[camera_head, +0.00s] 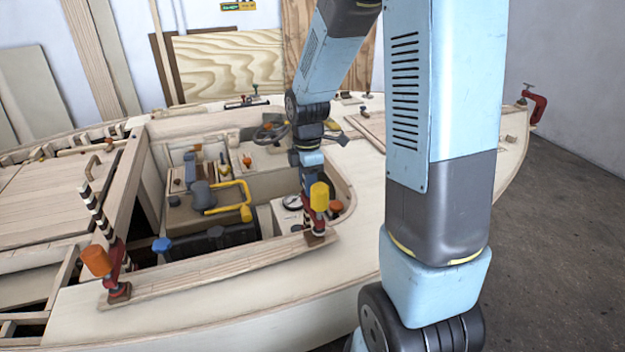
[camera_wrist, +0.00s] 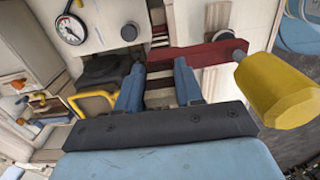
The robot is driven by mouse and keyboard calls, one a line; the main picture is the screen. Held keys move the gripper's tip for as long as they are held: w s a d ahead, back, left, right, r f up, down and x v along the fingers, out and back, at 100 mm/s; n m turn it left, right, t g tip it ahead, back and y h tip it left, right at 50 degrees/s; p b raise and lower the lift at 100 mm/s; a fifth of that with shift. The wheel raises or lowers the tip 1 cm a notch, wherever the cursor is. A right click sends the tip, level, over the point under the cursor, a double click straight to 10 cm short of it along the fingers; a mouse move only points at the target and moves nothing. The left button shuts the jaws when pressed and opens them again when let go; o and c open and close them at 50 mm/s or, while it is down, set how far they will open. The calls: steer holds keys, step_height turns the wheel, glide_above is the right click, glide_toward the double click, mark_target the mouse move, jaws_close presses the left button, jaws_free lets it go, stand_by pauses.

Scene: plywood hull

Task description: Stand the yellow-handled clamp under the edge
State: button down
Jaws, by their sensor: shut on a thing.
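The yellow-handled clamp (camera_head: 319,197) is upright at the right end of a wooden strip on the near edge of the opening. Its dark red lower part overlaps the strip end; I cannot tell whether it touches or grips below. My gripper (camera_head: 310,170) comes down on it from above. In the wrist view, my gripper (camera_wrist: 158,78) has its two blue fingers on either side of the clamp's striped bar. The clamp's red arm (camera_wrist: 198,55) runs right to its large yellow handle (camera_wrist: 280,90). The underside of the edge is hidden.
An orange-handled clamp (camera_head: 97,262) stands at the left end of the wooden strip (camera_head: 220,272). The opening holds a black box (camera_head: 215,242), a yellow-framed item (camera_head: 232,197) and a round gauge (camera_wrist: 70,30). A red clamp (camera_head: 535,103) is at the far right.

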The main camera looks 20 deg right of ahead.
stand_by(0.4)
steer(key=c, duration=0.6)
jaws_free()
steer(key=shift+c, duration=0.2)
step_height(320, 180, up, 14)
steer(key=s+r+m+t, duration=0.2)
steer(key=s+r+m, duration=0.2)
steer(key=s+m, duration=0.5)
steer(key=s+d+r+m+t, duration=0.1)
steer(key=s+r+m+t, duration=0.2)
steer(key=s+m, duration=0.6)
steer(key=shift+s+d+r+t, duration=0.15)
steer(key=shift+s+r+t, duration=0.15)
steer(key=shift+s+r, duration=0.5)
